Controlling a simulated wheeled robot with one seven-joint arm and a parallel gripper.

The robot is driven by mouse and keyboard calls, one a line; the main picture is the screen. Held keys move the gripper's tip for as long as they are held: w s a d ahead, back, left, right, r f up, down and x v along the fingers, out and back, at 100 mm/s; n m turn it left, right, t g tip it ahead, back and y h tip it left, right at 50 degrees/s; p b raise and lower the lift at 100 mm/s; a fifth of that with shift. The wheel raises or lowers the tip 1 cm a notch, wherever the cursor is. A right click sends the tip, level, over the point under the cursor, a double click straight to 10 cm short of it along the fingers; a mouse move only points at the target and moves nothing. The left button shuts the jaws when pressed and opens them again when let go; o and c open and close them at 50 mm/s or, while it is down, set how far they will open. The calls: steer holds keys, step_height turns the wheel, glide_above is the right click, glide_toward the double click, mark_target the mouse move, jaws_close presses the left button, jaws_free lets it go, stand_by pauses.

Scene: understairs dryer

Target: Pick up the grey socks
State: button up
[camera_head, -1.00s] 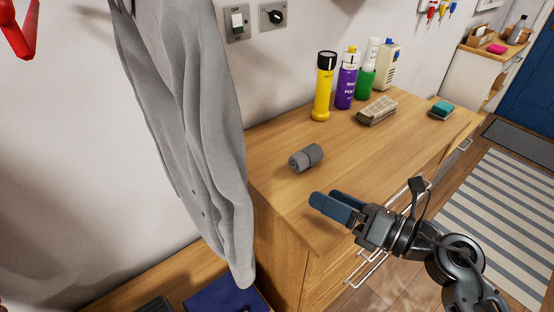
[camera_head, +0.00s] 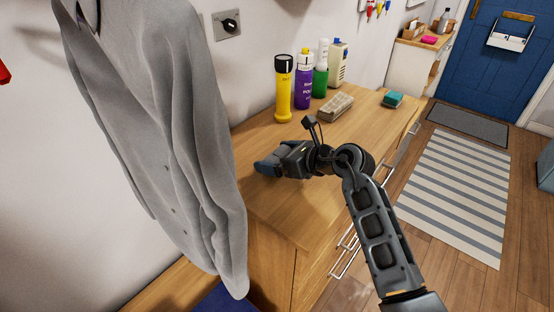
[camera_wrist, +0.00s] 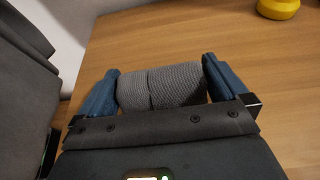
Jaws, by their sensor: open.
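The grey socks (camera_wrist: 162,86) are a rolled ribbed bundle on the wooden dresser top, seen in the wrist view. My gripper (camera_wrist: 160,84) is open, with one blue finger at each end of the roll. The fingers stand around the socks, close to both ends; I cannot tell whether they touch. In the head view my gripper (camera_head: 268,166) is low over the left part of the dresser top (camera_head: 290,205). There the socks are hidden behind my gripper.
A grey hanging shirt (camera_head: 165,130) is close to the left of my gripper. A yellow torch (camera_head: 283,90), purple can (camera_head: 303,80), green bottle (camera_head: 321,70) and pale container (camera_head: 338,65) stand behind. A beige bundle (camera_head: 335,107) and teal sponge (camera_head: 393,99) lie right.

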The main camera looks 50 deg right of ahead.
steer(key=shift+x, duration=1.2)
steer(key=shift+c, duration=0.5)
steer(key=c, duration=0.5)
steer(key=shift+c, duration=0.2)
steer(key=shift+r, duration=0.6)
step_height(320, 180, up, 3)
steer(key=shift+f, duration=0.15)
steer(key=s+d+r, duration=0.7)
steer(key=d, duration=0.2)
steer(key=shift+s, duration=0.25)
steer(key=shift+a, duration=0.1)
